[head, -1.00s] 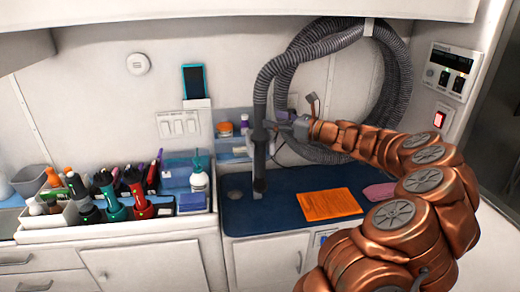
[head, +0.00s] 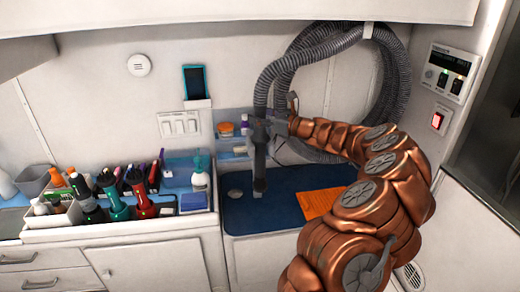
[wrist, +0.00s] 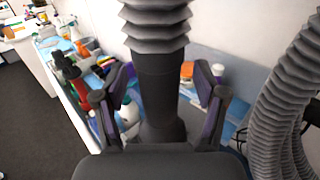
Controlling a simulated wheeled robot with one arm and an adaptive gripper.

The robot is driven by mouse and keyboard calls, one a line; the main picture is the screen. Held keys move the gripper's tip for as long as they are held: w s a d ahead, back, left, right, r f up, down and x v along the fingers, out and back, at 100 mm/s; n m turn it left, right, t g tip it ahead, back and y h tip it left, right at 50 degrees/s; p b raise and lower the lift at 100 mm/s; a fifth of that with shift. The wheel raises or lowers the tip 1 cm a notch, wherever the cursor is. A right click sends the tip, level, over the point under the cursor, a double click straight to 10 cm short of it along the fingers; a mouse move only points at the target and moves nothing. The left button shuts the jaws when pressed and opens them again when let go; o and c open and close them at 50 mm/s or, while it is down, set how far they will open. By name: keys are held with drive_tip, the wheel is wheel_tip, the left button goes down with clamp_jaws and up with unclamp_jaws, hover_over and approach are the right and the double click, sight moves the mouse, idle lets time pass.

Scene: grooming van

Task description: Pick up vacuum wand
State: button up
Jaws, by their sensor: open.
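The vacuum wand (head: 259,160) is a dark grey tube hanging upright at the end of a ribbed grey hose (head: 300,55), above the blue mat. In the wrist view the wand (wrist: 160,95) stands upright, with the hose cuff above it. My gripper (head: 277,127) is at the upper part of the wand, coming from the right. In the wrist view my gripper (wrist: 163,103) is open, its purple-padded fingers on either side of the wand with gaps on both sides. The wand's lower end is partly hidden behind the gripper body in that view.
A counter at left holds several clippers and bottles (head: 115,195) in trays. A blue mat (head: 285,212) with an orange cloth (head: 317,202) lies under the wand. More hose coils hang on the wall behind my arm. A lit red switch (head: 438,121) is at right.

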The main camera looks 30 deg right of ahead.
clamp_jaws()
idle(0.7)
drive_tip(key=shift+r, duration=0.1)
